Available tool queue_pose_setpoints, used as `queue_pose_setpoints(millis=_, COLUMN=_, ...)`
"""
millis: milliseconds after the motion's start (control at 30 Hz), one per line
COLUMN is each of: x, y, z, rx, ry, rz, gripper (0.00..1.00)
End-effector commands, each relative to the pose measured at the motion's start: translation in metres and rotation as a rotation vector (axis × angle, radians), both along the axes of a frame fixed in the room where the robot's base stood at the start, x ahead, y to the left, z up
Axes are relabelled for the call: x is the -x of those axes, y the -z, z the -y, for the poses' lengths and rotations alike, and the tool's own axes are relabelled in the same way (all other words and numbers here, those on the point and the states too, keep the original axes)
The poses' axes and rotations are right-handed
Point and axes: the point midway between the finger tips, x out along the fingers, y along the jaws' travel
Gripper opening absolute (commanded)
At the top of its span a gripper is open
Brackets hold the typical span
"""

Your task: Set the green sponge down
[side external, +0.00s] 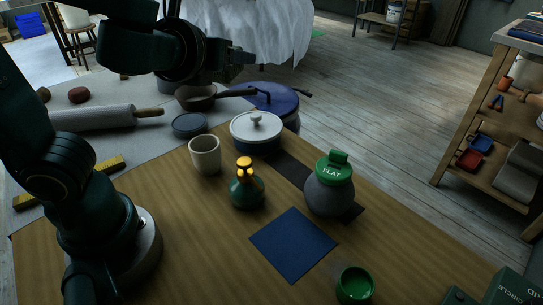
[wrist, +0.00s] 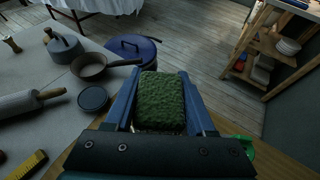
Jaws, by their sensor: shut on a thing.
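The green sponge (wrist: 160,103) is a rough, mossy block. In the wrist view it sits between the two blue fingers of my gripper (wrist: 167,76), which are shut on it. In the side view my gripper (side external: 240,68) is raised at the upper middle, above the level of the pots. I cannot make out the sponge there; it seems hidden by the gripper or lost in the dark.
A dark blue square mat (side external: 293,244) lies bare on the wooden table. Around it stand a dark jar with a green lid (side external: 334,170), a green bottle (side external: 246,190), a green cup (side external: 354,285), a beige mug (side external: 205,155) and a white-lidded pot (side external: 256,128). A pan (side external: 196,97) is behind.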

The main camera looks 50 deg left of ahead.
Motion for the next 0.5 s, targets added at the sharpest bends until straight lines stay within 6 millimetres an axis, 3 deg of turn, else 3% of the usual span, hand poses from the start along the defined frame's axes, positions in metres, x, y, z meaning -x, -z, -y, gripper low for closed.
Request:
queue_pose_setpoints(millis=200, x=-0.007, y=-0.028, z=0.015, rx=0.003, ry=0.160, rz=0.007, gripper=0.04)
queue_pose_setpoints(millis=500, x=-0.011, y=-0.028, z=0.027, rx=-0.004, ry=0.225, rz=-0.002, gripper=0.04)
